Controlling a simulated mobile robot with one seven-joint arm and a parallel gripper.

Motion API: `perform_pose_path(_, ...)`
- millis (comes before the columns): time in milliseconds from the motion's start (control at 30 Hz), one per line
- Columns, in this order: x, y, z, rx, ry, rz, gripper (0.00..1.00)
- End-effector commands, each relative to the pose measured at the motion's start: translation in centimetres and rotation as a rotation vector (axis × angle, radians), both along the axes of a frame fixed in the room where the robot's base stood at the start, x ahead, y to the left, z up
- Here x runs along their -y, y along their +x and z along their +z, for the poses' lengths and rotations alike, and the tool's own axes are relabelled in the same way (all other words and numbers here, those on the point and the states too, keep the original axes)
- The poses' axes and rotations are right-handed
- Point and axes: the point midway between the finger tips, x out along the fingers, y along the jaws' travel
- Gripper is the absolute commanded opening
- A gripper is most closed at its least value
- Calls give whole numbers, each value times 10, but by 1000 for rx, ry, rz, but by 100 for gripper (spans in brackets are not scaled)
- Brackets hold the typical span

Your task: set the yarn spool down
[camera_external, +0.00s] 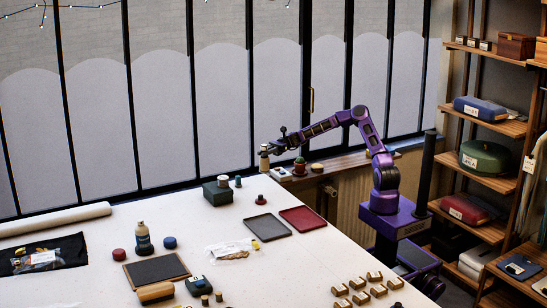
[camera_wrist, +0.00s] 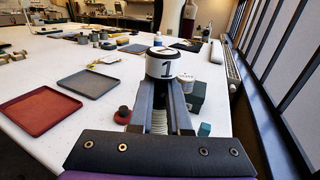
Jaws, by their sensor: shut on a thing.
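My gripper (camera_wrist: 161,88) is shut on a small cylinder with a dark rim and a white band marked "1", which I take for the yarn spool (camera_wrist: 160,67). In the external view my gripper (camera_external: 272,149) is over the far corner of the white table, with the pale spool (camera_external: 264,159) upright in it.
A grey tray (camera_external: 267,227) and a red tray (camera_external: 303,218) lie nearby. A window ledge with pots adjoins the corner.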

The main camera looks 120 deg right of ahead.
Motion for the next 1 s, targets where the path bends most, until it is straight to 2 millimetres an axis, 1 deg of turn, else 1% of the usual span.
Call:
perform_pose_path(33, 0, 0, -14, 1, 7, 0, 0)
perform_pose_path(100, 0, 0, -27, 2, 5, 1, 0)
perform_pose_path(200, 0, 0, -42, 1, 5, 0, 0)
perform_pose_path(433, 0, 0, -60, 1, 3, 1, 0)
perform_pose_path(600, 0, 0, -84, 1, 4, 0, 0)
perform_pose_path(667, 0, 0, -87, 1, 2, 0, 0)
perform_pose_path(867, 0, 0, -87, 1, 0, 0, 0)
perform_pose_path(1000, 0, 0, -90, 0, 2, 0, 0)
